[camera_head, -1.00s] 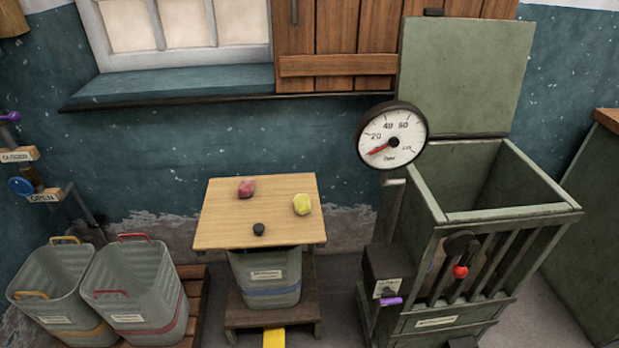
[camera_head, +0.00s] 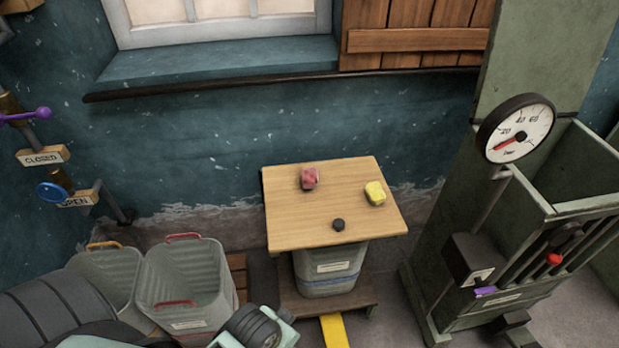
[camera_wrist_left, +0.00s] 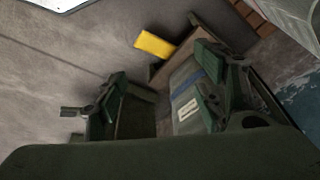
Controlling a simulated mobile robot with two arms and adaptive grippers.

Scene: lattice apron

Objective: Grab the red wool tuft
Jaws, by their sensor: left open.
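The red wool tuft (camera_head: 310,178) is a small pinkish-red lump on the left rear part of the wooden board (camera_head: 285,228). It does not show in the left wrist view. My left arm comes in at the lower left of the head view, well short of the board; its fingers are not clear there. In the left wrist view my left gripper (camera_wrist_left: 158,98) has its fingers spread wide, with nothing held between them. My right gripper is in neither current view.
A yellow tuft (camera_head: 375,193) and a black knob (camera_head: 338,225) are on the same board, above a grey bin (camera_head: 330,281). Two grey bins (camera_head: 190,265) stand left. A green press with a dial (camera_head: 517,130) stands right. A window sill (camera_head: 215,65) runs behind.

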